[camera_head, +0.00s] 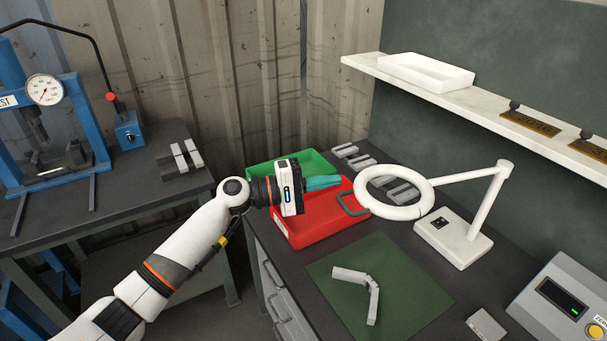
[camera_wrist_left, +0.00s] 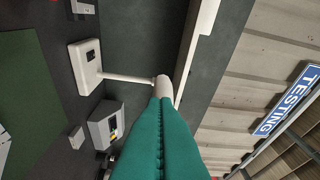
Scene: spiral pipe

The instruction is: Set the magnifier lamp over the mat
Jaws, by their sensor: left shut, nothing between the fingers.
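The magnifier lamp has a white ring head (camera_head: 427,195), a jointed white arm (camera_head: 490,195) and a square base (camera_head: 468,246) on the bench. A grey loop handle (camera_head: 343,206) shows at the ring's left edge. In the head view the ring appears behind the green mat (camera_head: 335,312), beside the red bin. A bent grey metal piece (camera_head: 373,300) lies on the mat. My left gripper (camera_head: 338,181) is shut and empty, its teal fingers above the bins, left of the ring; contact cannot be told. In the left wrist view the fingers (camera_wrist_left: 163,103) overlap a white lamp part (camera_wrist_left: 162,85).
A red bin (camera_head: 310,230) and a green bin (camera_head: 262,172) stand behind the mat. Several grey metal pieces (camera_head: 365,161) lie behind the ring. A grey device (camera_head: 560,300) stands front right. A white shelf (camera_head: 490,112) runs along the wall. A blue press (camera_head: 65,90) stands left.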

